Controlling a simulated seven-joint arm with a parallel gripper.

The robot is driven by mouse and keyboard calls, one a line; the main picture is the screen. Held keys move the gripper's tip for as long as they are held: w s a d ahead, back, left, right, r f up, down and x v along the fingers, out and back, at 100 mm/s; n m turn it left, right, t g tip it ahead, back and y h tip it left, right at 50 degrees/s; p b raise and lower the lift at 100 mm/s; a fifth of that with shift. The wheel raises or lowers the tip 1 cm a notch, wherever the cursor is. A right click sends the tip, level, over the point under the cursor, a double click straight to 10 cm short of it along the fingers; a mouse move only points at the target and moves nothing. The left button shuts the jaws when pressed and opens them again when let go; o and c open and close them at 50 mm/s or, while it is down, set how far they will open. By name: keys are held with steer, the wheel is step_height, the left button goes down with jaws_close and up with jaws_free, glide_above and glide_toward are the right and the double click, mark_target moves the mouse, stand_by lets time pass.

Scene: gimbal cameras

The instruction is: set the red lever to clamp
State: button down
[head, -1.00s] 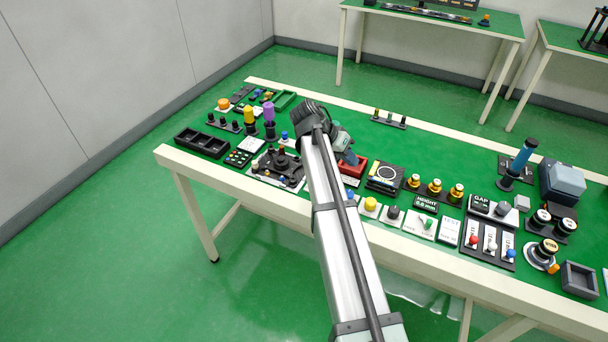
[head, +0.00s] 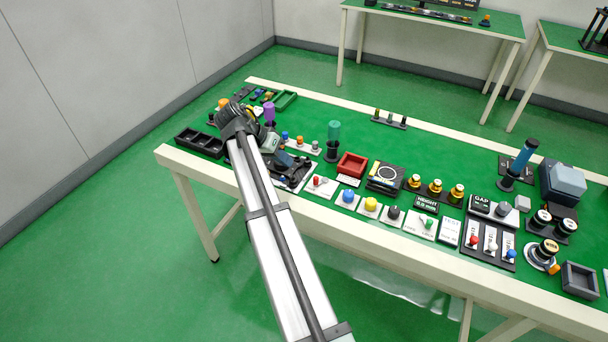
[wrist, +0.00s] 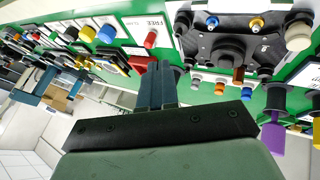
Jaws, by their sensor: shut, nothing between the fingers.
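The red lever (head: 317,181) stands on a small white plate near the front edge of the green table, left of the blue button. My gripper (head: 287,160) is left of the lever in the head view, above the black fixture. In the wrist view the fingers of my gripper (wrist: 158,68) are together and empty, apart from the lever.
A black fixture (wrist: 228,48) with several posts lies close beside the plate. A red tray (head: 351,165) and a green-topped post (head: 333,135) stand behind and right of the lever. Blue (head: 348,196) and yellow (head: 371,204) buttons line the front edge to the right.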

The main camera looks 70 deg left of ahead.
steer(key=shift+f, duration=0.1)
steer(key=x, duration=0.9)
steer(key=shift+w+f, duration=0.3)
